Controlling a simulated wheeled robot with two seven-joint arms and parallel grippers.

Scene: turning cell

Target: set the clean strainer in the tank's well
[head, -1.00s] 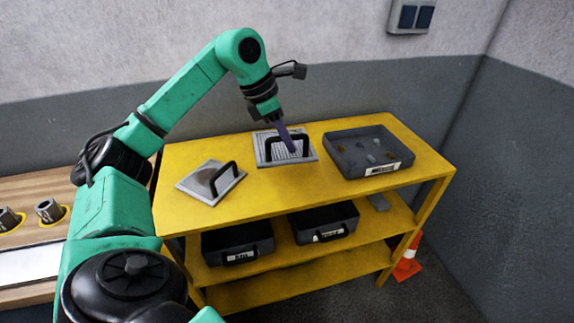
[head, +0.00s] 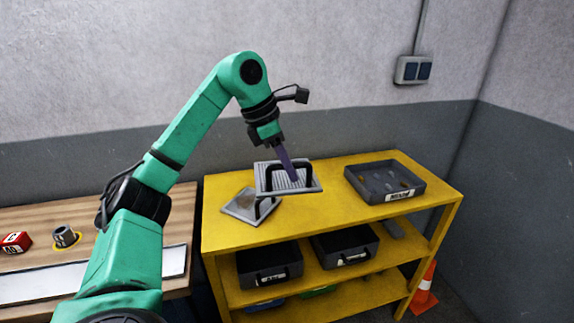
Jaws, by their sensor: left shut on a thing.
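The clean strainer (head: 279,183), a square grey plate with pale ribs and a black arched handle, hangs above the yellow bench in the head view. My left gripper (head: 293,177) is shut on its handle from above. The plate looks nearly level. My right gripper is not in view.
A dark tray (head: 398,196) of small parts stands at the right of the yellow bench (head: 345,212). Black bins (head: 268,266) sit on the shelf below. A cone (head: 425,290) stands at right.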

